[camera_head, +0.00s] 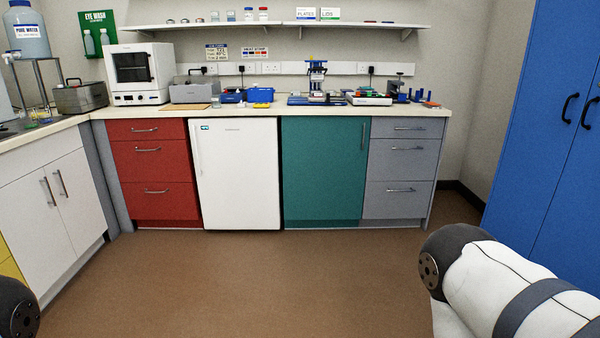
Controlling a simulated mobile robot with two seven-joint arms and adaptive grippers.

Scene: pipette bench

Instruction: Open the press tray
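A small blue and white press-like device (316,80) stands upright on the far bench, right of the middle. It has a blue base (312,101). I take it to be the press, but it is too small to tell its tray or whether that tray is open. Neither of my grippers is in view. Only a white and dark part of my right arm shows at the lower right, and a dark part of my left arm at the lower left. Both are far from the bench.
The bench top (430,111) runs along the back wall above red drawers (153,165), a white fridge (238,175), a green cupboard (322,170) and grey drawers (402,165). A blue cabinet (535,120) stands right. The brown floor (250,280) between is clear.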

